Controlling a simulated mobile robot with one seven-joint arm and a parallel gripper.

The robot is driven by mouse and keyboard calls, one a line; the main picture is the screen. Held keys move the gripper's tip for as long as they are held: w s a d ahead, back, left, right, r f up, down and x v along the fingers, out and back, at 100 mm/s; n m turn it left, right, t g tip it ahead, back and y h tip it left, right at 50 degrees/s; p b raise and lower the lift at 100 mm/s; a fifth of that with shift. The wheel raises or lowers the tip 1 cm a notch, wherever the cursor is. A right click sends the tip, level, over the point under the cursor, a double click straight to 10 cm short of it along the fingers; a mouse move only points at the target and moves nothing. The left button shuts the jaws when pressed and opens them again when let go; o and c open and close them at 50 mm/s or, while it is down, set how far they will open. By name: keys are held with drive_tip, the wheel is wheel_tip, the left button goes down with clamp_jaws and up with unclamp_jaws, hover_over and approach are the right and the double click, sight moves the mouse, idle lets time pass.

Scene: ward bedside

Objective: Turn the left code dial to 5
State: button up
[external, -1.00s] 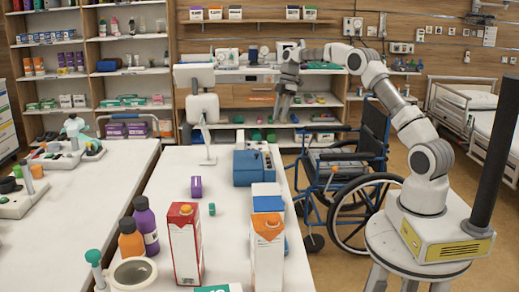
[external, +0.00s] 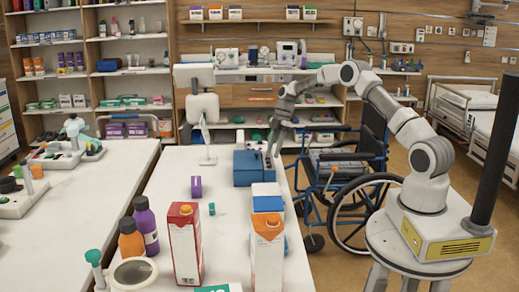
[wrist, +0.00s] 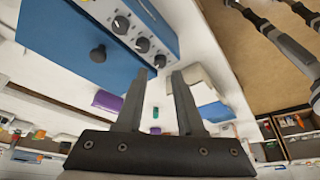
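The blue box (external: 248,168) stands on the white table, and its light panel carries the dials. In the wrist view the blue box (wrist: 75,35) fills the upper left. Three dark dials with white marks sit in a row on its panel: one (wrist: 121,25), a middle one (wrist: 142,45) and one nearest my fingers (wrist: 160,61). I cannot tell which is the left code dial, and no numbers are readable. My gripper (wrist: 165,73) is open and empty, its fingertips close to the nearest dial. In the external view my gripper (external: 272,150) is at the box's right end.
A dark round knob (wrist: 98,53) sticks out of the box's blue face. A monitor on a stand (external: 203,110) is left of the box. A wheelchair (external: 350,180) is to the right.

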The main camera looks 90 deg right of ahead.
sight(270, 165)
drive_tip(key=shift+x, duration=2)
clamp_jaws()
